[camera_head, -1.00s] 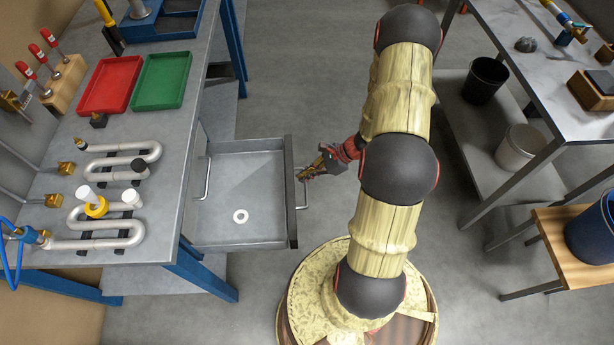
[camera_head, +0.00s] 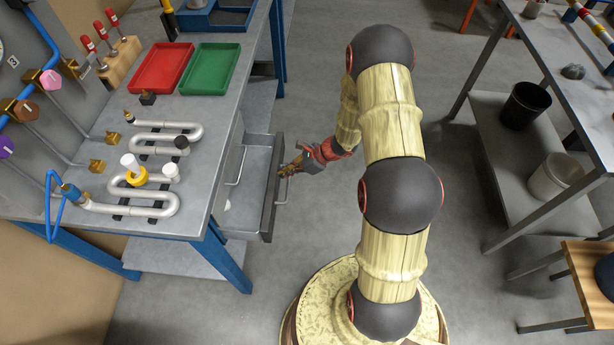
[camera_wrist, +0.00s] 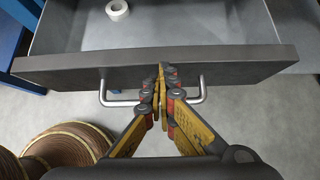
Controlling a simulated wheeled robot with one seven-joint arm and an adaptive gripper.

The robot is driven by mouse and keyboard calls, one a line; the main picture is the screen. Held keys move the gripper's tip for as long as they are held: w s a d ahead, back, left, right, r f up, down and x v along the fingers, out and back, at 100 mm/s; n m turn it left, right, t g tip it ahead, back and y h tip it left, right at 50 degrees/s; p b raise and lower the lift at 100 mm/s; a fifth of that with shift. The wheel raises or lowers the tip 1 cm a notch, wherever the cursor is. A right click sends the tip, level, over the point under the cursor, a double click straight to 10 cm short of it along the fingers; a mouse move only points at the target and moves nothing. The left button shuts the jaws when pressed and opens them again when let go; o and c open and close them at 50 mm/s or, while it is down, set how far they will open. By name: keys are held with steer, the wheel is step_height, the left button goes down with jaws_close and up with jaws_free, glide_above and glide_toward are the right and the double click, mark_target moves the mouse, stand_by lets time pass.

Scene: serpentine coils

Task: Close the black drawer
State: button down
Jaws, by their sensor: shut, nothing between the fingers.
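The drawer with the black front (camera_head: 271,195) is partly open, sticking out to the right from under the workbench. In the wrist view, the closed fingertips (camera_wrist: 164,70) reach over the metal handle (camera_wrist: 122,102) and lie against or very near the dark front (camera_wrist: 90,71). A white ring (camera_wrist: 117,10) lies inside the drawer.
The workbench (camera_head: 215,130) above carries a red tray (camera_head: 162,68), a green tray (camera_head: 208,69) and serpentine pipes (camera_head: 150,209). Another handle (camera_head: 236,166) shows on the bench side. Open floor lies right of the drawer, before another table (camera_head: 545,60).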

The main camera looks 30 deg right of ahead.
steer(key=w+a, duration=0.6)
steer(key=a, duration=0.2)
steer(key=shift+a+b, duration=0.4)
steer(key=shift+b, duration=0.05)
